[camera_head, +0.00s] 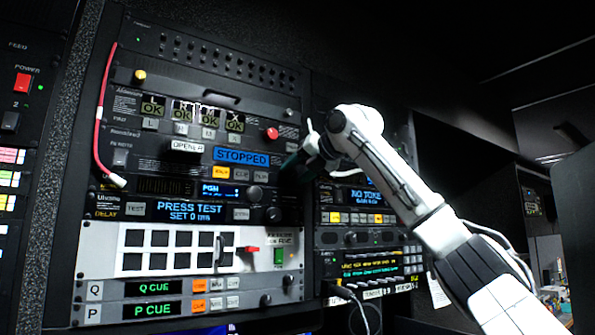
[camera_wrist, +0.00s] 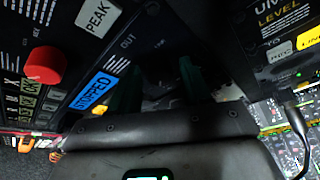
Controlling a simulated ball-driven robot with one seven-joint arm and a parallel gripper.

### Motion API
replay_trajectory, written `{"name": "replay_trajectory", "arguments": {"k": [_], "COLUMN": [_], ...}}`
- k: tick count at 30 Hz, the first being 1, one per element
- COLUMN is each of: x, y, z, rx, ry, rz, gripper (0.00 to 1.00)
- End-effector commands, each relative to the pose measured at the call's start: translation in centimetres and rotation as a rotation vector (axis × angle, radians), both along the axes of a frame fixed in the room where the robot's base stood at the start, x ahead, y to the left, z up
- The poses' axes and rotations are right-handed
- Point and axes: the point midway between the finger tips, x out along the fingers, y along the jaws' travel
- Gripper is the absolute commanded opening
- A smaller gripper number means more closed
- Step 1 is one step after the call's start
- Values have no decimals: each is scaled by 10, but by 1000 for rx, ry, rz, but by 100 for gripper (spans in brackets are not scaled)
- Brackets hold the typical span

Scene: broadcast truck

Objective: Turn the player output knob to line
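The blue STOPPED display (camera_head: 241,156) of the player is in the left rack, with a lit yellow button (camera_head: 221,172) below it. My gripper (camera_head: 296,160) is at the right end of this unit, close to the panel. In the wrist view the same display (camera_wrist: 95,91) lies left of the fingers, and a printed OUT label (camera_wrist: 127,42) is just above them. The two green-tipped fingers of my gripper (camera_wrist: 158,84) stand apart with a dark gap between them. I cannot make out the output knob; it may be hidden by the gripper. Its setting is not visible.
A red knob (camera_head: 271,133) sits above the display; it also shows in the wrist view (camera_wrist: 46,65). A right-hand unit with MIC (camera_wrist: 282,50) and another lit button stands close beside the gripper. A plugged cable (camera_wrist: 291,105) hangs there. A red cable (camera_head: 101,120) hangs at far left.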

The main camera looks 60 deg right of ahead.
Motion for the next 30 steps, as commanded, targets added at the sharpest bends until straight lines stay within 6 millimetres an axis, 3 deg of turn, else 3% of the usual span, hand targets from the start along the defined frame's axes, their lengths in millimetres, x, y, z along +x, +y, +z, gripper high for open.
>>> {"name": "replay_trajectory", "arguments": {"k": [2, 14, 30], "x": [0, 0, 0], "y": [0, 0, -1], "z": [0, 0, -2], "rx": [0, 0, 141], "ry": [0, 0, -85], "rz": [0, 0, 2], "gripper": [40, 2, 0]}}
